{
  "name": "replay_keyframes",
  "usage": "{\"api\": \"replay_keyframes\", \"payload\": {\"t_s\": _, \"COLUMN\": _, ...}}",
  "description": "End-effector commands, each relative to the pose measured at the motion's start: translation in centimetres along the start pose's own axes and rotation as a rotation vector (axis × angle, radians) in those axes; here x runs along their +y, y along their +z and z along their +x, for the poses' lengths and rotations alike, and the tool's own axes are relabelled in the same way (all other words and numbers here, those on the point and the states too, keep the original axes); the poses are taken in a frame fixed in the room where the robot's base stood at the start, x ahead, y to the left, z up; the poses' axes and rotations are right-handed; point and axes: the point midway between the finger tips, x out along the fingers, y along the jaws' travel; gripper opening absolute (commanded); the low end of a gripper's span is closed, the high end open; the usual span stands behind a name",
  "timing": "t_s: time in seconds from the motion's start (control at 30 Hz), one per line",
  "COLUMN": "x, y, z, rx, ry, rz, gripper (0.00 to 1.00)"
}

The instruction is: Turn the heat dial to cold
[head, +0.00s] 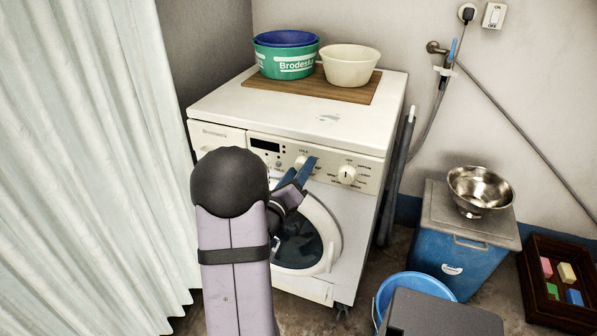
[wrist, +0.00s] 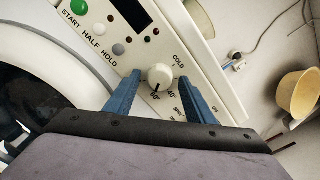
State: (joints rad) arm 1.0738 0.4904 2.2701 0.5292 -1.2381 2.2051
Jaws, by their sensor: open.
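The heat dial (wrist: 160,76), a small off-white knob marked COLD on one side, sits on the washing machine's control panel (wrist: 130,14). Its dark pointer mark faces a number that looks like 60, away from COLD. My gripper (wrist: 159,71) is open, with one blue finger on each side of the dial. Gaps show between the fingers and the knob in the wrist view; I cannot tell how deep the fingertips reach. In the head view my gripper (head: 302,164) is at the panel and partly hides the heat dial (head: 299,161).
A second, larger dial (head: 347,174) is right of the heat dial. Buttons, including a green one (wrist: 79,7), lie on the panel's other side. The round door (head: 310,240) is below. A curtain (head: 85,160) hangs at left; a blue bin (head: 450,262) stands at right.

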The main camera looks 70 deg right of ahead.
Motion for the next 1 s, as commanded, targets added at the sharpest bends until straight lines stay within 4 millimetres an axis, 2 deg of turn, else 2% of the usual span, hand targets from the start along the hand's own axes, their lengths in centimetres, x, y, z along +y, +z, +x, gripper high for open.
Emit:
{"api": "replay_keyframes", "payload": {"t_s": 0.07, "x": 0.01, "y": -0.01, "z": -0.02, "rx": 0.000, "ry": 0.000, "rz": 0.000, "gripper": 0.47}}
{"api": "replay_keyframes", "payload": {"t_s": 0.2, "x": 0.01, "y": -0.01, "z": -0.03, "rx": 0.000, "ry": 0.000, "rz": 0.000, "gripper": 0.13}}
{"api": "replay_keyframes", "payload": {"t_s": 0.23, "x": 0.01, "y": -0.01, "z": -0.03, "rx": 0.000, "ry": 0.000, "rz": 0.000, "gripper": 0.08}}
{"api": "replay_keyframes", "payload": {"t_s": 0.67, "x": 0.04, "y": -0.06, "z": -0.06, "rx": 0.000, "ry": -0.001, "rz": -0.060, "gripper": 0.08}}
{"api": "replay_keyframes", "payload": {"t_s": 1.0, "x": 0.09, "y": -0.13, "z": -0.08, "rx": -0.001, "ry": 0.000, "rz": -0.295, "gripper": 0.08}}
